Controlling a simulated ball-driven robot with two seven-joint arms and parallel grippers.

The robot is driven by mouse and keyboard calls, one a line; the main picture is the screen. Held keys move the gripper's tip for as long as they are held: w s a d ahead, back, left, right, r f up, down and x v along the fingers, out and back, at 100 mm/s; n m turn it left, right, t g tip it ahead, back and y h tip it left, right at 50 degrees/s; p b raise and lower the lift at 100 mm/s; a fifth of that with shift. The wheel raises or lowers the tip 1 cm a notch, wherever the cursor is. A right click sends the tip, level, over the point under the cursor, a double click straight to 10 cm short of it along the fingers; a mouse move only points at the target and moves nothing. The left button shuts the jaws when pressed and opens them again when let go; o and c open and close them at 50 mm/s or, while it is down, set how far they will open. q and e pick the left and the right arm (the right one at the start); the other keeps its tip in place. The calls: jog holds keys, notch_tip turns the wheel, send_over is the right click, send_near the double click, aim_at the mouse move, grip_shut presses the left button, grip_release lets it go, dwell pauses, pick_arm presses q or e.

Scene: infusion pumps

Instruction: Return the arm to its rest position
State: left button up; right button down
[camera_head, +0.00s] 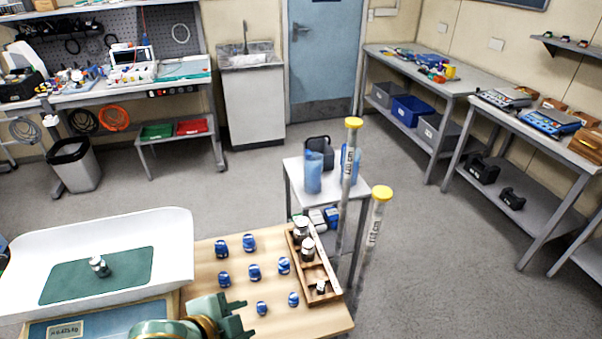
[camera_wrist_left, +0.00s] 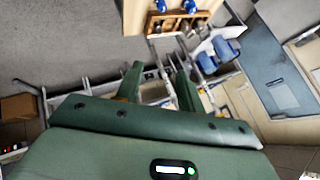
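My left gripper (camera_head: 243,316) is at the bottom of the head view, over the near edge of the wooden tabletop (camera_head: 205,279). In the left wrist view its two green fingers (camera_wrist_left: 158,85) stand apart with nothing between them. No thing is held. My right gripper is in neither view. A white scale tray (camera_head: 172,240) with a green mat (camera_head: 70,285) is left of the gripper. A small metal weight (camera_head: 99,266) stands on the mat.
Several blue-and-white pieces (camera_head: 255,272) stand on the tabletop close to the gripper. A wooden weight box (camera_head: 325,276) with metal weights lies at its right side. Two yellow-capped poles (camera_head: 375,232) rise beyond. A small table (camera_head: 329,184) stands behind; open floor (camera_head: 460,270) lies right.

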pick_arm(q)
jog(key=s+a+f+n+y, duration=0.1)
jog(key=s+a+n+y, duration=0.35)
jog(key=a, duration=0.55)
jog(key=s+a+n+y, duration=0.4)
jog(key=s+a+y, duration=0.1)
jog(key=a, duration=0.4)
jog(key=s+d+f+g+h+b, duration=0.2)
jog(key=f+b, duration=0.1)
jog(key=f, duration=1.3)
jog(key=s+d+f+g+h+b, duration=0.1)
jog(key=d+f+g+h+b, duration=0.15)
jog(key=f, duration=1.35)
jog(key=s+f+n+g+b, duration=0.2)
jog(key=s+f+n+b, duration=0.1)
jog(key=s+f, duration=1.7)
jog(key=shift+s+d+f+h+b, duration=0.2)
jog(key=shift+s+f+h+b, duration=0.1)
jog(key=shift+s+b, duration=0.4)
jog(key=shift+w, duration=0.15)
